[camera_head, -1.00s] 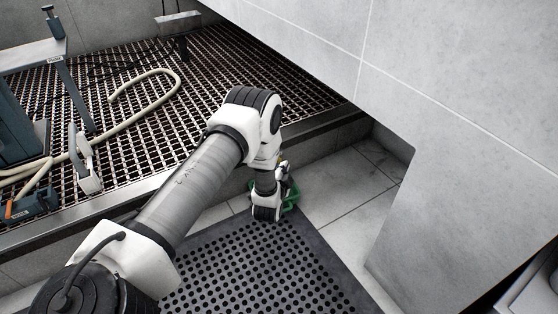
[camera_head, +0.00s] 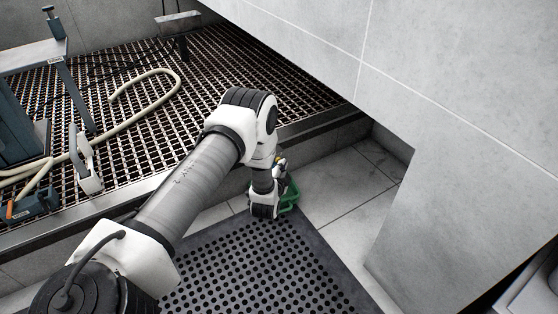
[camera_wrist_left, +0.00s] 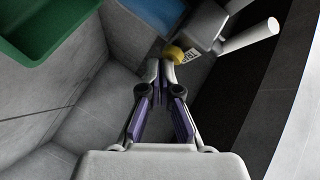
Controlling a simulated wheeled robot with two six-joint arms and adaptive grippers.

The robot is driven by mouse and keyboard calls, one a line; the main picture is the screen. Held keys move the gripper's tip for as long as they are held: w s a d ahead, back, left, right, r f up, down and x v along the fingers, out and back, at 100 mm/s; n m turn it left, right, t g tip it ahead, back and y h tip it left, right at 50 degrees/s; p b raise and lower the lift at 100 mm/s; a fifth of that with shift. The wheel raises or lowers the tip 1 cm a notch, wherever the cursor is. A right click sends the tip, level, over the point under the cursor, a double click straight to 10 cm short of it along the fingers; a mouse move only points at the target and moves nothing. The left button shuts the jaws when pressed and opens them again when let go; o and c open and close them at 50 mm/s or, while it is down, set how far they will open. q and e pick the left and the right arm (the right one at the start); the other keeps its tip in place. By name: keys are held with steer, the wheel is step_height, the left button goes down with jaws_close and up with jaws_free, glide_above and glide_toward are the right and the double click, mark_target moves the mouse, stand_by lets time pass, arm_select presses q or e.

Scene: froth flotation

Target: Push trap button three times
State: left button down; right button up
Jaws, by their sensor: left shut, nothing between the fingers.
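My left gripper (camera_wrist_left: 164,68) is shut and empty, with its fingertips together in the left wrist view. The fingertips are right at a round yellow part (camera_wrist_left: 173,54), which sits on a grey, labelled device (camera_wrist_left: 194,32). The yellow part looks like the button, and the tips seem to touch or nearly touch it; I cannot tell which, nor whether it is pressed. In the head view my left wrist hides the fingers, and only a small yellow bit shows beside it. My right gripper is in neither view.
A green container (camera_wrist_left: 48,27) is close by at the upper left of the wrist view, beside a blue surface (camera_wrist_left: 155,12). A white cylinder (camera_wrist_left: 250,36) sticks out from the device. In the head view, a tiled wall (camera_head: 440,90) stands right of my arm and a raised grating (camera_head: 215,60) lies behind.

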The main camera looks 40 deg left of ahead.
arm_select(q)
steer(key=shift+w+a, duration=0.1)
steer(key=shift+a, duration=0.2)
stand_by(0.5)
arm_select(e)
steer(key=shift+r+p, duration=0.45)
arm_select(q)
steer(key=shift+s+d, duration=0.35)
steer(key=shift+d, duration=0.5)
